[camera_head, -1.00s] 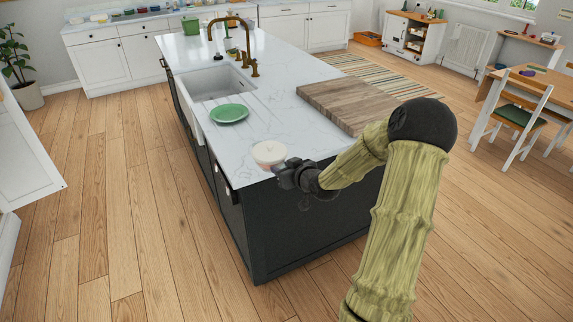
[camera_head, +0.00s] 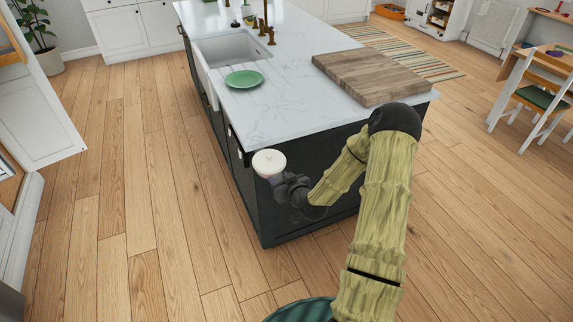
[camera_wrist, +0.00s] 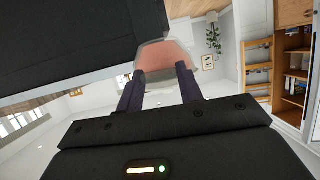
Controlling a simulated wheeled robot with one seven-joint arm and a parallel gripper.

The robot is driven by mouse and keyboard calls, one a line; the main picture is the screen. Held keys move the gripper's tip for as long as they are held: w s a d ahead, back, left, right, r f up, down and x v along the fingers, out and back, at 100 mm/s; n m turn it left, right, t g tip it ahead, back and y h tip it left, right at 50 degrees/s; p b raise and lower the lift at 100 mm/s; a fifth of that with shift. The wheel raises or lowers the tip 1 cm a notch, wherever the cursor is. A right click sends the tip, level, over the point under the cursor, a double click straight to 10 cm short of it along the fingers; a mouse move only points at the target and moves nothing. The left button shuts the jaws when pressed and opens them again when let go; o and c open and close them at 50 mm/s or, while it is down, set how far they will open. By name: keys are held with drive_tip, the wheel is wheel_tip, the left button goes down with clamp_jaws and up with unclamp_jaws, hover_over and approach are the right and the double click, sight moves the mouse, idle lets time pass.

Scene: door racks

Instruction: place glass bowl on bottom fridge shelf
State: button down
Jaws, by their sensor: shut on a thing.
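The glass bowl (camera_head: 268,162) is small and round, with a pale, whitish top. In the wrist view the bowl (camera_wrist: 163,52) looks clear with a pinkish inside, and its near side lies between the two dark fingertips. My gripper (camera_head: 281,178) is shut on it and holds it in the air beside the island's front left corner, clear of the countertop. The gripper's fingers also show in the wrist view (camera_wrist: 167,84). No fridge shelf can be made out.
The dark kitchen island (camera_head: 310,170) stands close behind the bowl. On its marble top are a green plate (camera_head: 244,79), a wooden board (camera_head: 371,76) and a sink (camera_head: 231,55). White panelled doors (camera_head: 45,108) stand at the far left. The wooden floor (camera_head: 140,190) between is clear.

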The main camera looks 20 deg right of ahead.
drive_tip(key=s+a+f, duration=0.4)
drive_tip(key=s+f, duration=0.2)
drive_tip(key=f, duration=0.2)
drive_tip(key=s+a+f+m+h, duration=0.1)
drive_tip(key=s+a+f, duration=0.4)
drive_tip(key=f, duration=0.3)
drive_tip(key=shift+s+a+f+h, duration=0.2)
drive_tip(key=shift+s+f+h, duration=0.15)
drive_tip(key=shift+s, duration=0.4)
